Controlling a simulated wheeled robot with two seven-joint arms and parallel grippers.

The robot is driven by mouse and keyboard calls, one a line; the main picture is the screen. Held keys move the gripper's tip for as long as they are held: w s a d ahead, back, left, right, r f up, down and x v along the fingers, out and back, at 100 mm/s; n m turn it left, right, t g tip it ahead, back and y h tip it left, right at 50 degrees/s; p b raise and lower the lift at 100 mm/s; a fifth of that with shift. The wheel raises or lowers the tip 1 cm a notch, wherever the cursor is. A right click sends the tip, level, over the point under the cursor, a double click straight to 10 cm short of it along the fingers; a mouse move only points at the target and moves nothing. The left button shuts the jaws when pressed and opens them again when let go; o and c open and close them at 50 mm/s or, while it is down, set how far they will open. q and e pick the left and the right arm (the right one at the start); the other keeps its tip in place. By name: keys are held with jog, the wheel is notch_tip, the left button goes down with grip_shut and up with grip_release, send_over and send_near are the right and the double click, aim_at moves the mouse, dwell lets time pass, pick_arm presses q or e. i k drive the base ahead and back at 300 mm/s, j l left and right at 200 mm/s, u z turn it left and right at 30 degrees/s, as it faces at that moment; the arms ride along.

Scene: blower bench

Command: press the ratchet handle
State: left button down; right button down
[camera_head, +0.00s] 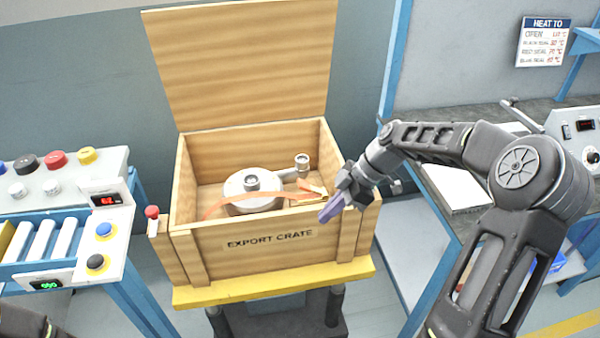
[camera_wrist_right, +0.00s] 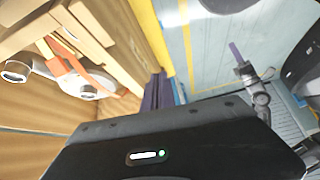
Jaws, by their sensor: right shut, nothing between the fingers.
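The open wooden export crate (camera_head: 280,239) holds a grey-white blower (camera_head: 246,190) with two round ports. An orange strap (camera_head: 216,206) runs over the blower and also shows in the right wrist view (camera_wrist_right: 62,52). A small tan and orange piece (camera_head: 312,189) sits on the strap by the crate's right side; I cannot tell for sure that it is the ratchet handle. My right gripper (camera_head: 326,214), with purple fingers, is shut and empty, at the crate's front right rim. What I take for my left gripper (camera_wrist_right: 235,52) shows small in the right wrist view.
The raised lid (camera_head: 240,60) rises behind. A roller bench with buttons (camera_head: 104,230) is on the left; a grey bench (camera_head: 455,185) is on the right. The crate stands on a yellow platform (camera_head: 270,286).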

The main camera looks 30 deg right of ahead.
aim_at(302, 185)
jog(key=i+l, duration=0.7)
